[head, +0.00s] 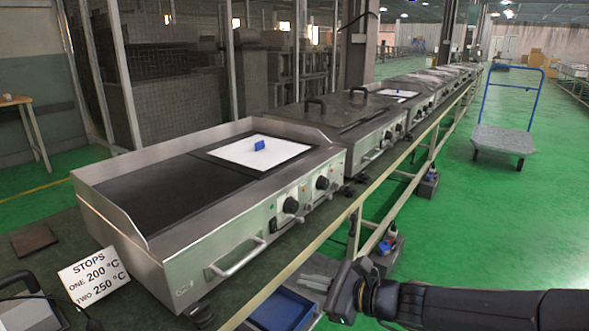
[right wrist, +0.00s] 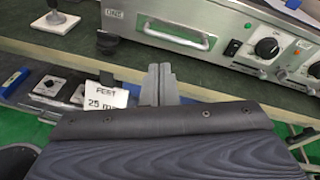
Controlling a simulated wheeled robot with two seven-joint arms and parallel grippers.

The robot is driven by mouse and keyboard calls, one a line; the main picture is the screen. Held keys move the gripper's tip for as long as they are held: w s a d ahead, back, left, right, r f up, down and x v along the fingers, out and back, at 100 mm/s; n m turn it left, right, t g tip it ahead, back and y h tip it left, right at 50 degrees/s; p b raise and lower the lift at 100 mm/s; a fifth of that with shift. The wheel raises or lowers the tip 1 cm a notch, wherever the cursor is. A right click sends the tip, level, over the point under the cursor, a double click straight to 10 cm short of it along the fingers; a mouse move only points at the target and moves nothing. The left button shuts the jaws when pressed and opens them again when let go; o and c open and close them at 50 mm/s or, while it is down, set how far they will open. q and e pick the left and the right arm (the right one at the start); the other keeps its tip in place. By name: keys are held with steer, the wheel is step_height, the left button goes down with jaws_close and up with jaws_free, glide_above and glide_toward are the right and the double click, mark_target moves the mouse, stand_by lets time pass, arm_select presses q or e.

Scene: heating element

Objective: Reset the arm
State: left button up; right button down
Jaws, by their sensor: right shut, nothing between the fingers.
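My right arm comes in from the lower right in the head view. Its dark end (head: 348,291) is in front of the bench edge, apart from the griddle. In the right wrist view the two grey fingers of my right gripper (right wrist: 160,78) are together with nothing between them. They point toward the bench and the griddle front. The steel griddle (head: 215,262) has two black knobs, a front handle and a white sheet with a small blue block on top. My left gripper is not in view.
A sign with stop temperatures (head: 94,272) leans at the griddle's left front. A blue tray (head: 283,308) lies below the bench edge. More griddles (head: 335,112) run along the line behind. A blue-handled cart (head: 502,140) stands on the open green floor to the right.

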steer(key=s+d+r+n+g+h, duration=0.1)
steer(key=s+d+r+n+g, duration=0.15)
steer(key=s+n, duration=0.55)
steer(key=s+d+f+n+h, duration=0.35)
steer(key=s+d+n, duration=0.25)
steer(key=s+d, duration=0.25)
steer(key=s+d+f+n+h, duration=0.3)
steer(key=s+d+n+h, duration=0.3)
steer(key=s, duration=0.4)
step_height(320, 180, up, 26)
steer(key=m+y+p, duration=0.1)
steer(key=p, duration=2.6)
steer(key=shift+w+d+r, duration=0.15)
steer(key=shift+r, duration=0.05)
